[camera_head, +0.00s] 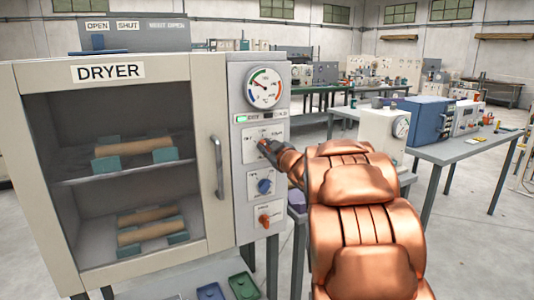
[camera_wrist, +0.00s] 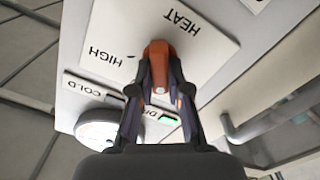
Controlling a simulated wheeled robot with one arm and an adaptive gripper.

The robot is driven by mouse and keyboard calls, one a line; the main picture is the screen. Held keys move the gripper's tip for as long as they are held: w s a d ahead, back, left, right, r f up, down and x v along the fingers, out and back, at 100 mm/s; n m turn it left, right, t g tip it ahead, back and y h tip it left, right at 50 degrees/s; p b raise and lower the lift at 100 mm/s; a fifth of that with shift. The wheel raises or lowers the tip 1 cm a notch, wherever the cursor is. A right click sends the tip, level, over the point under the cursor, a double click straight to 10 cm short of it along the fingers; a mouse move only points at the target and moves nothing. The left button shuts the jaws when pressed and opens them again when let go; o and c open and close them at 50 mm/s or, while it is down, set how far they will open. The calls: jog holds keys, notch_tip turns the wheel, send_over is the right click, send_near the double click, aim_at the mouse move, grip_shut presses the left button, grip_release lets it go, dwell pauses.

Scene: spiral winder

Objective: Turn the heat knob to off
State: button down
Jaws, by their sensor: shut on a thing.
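The orange heat knob (camera_head: 262,145) is on the upper plate of the dryer's control panel (camera_head: 238,75). In the wrist view the knob (camera_wrist: 158,50) sits on a white plate (camera_wrist: 195,55) marked HEAT and HIGH, seen upside down. My gripper (camera_head: 270,149) reaches it from the right in the head view. In the wrist view my gripper (camera_wrist: 160,88) has its two dark fingers closed on the knob's sides. The fingers cover part of the knob and plate. An OFF mark cannot be read, and I cannot tell exactly where the knob points.
A round gauge (camera_head: 264,88) is above the knob. A blue knob (camera_head: 264,186) and another orange knob (camera_head: 264,220) are below. The dryer door handle (camera_head: 216,165) stands out to the left. A table with machines (camera_head: 440,150) is behind at right.

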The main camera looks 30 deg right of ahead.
jog(key=n+b, duration=0.2)
jog(key=n, duration=0.3)
jog(key=shift+a+f+b, duration=0.1)
jog(key=shift+f+b, duration=0.05)
jog(key=shift+b, duration=0.25)
jog(key=shift+n, duration=0.3)
jog(key=c, duration=1.1)
grip_release()
jog(key=shift+s, duration=0.1)
jog(key=s, duration=0.7)
jog(key=s+a, duration=0.1)
jog(key=s, duration=0.3)
jog(key=shift+s, duration=0.35)
